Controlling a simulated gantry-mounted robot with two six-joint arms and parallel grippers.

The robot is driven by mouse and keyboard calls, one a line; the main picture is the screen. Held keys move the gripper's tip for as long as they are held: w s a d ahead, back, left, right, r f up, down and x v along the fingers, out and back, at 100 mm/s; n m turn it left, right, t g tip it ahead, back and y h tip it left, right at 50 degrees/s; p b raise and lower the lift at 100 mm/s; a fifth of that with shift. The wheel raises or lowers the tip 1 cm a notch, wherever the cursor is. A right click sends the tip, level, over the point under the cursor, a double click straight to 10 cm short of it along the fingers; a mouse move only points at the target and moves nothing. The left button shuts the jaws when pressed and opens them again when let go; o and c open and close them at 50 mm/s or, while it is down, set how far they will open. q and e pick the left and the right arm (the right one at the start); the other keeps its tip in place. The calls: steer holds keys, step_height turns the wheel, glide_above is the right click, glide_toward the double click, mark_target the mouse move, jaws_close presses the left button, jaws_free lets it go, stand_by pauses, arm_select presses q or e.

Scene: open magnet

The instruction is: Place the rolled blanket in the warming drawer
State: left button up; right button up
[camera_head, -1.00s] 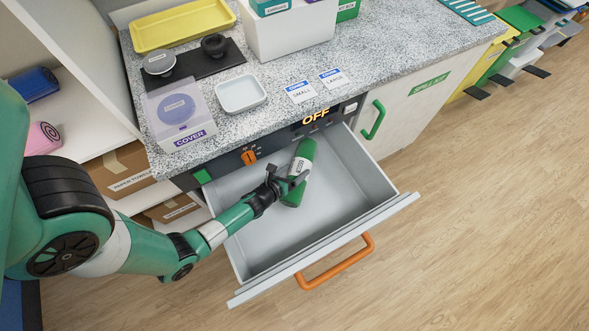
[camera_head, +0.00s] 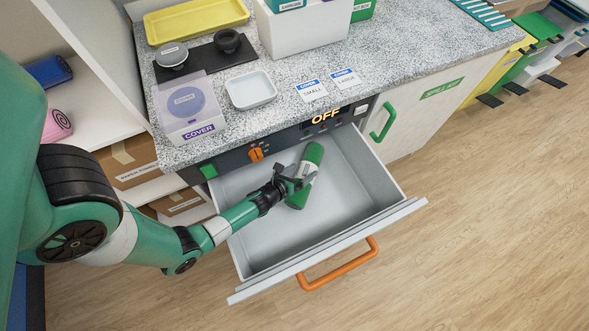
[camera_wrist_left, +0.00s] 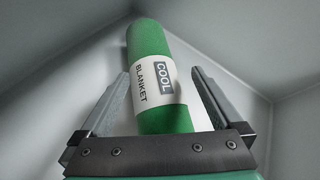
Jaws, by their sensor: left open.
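The rolled blanket (camera_head: 304,176) is a green roll with a white band. It lies inside the open warming drawer (camera_head: 345,235), toward the drawer's back. In the left wrist view the blanket (camera_wrist_left: 160,45) shows a label reading "COOL BLANKET". My left gripper (camera_head: 300,183) is inside the drawer at the blanket. In the left wrist view its two fingers (camera_wrist_left: 160,92) are spread on either side of the roll, with a gap at each side. The drawer is pulled out, with an orange handle (camera_head: 338,265) on its front. My right gripper is not in view.
The control panel (camera_head: 290,135) above the drawer reads "OFF" and has an orange knob (camera_head: 256,154). The granite counter (camera_head: 290,60) holds a white dish (camera_head: 251,89), a cover box (camera_head: 187,108) and a yellow tray (camera_head: 196,20). Shelves with blue and pink rolls stand left.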

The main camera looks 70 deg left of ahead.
arm_select(q)
steer(key=p+v, duration=0.1)
steer(key=v, duration=0.1)
steer(key=r+p+v, duration=0.1)
steer(key=v, duration=0.2)
steer(key=shift+w, duration=0.2)
steer(key=v, duration=0.7)
steer(key=shift+s+p, duration=0.2)
steer(key=shift+p, duration=0.1)
steer(key=shift+w, duration=0.1)
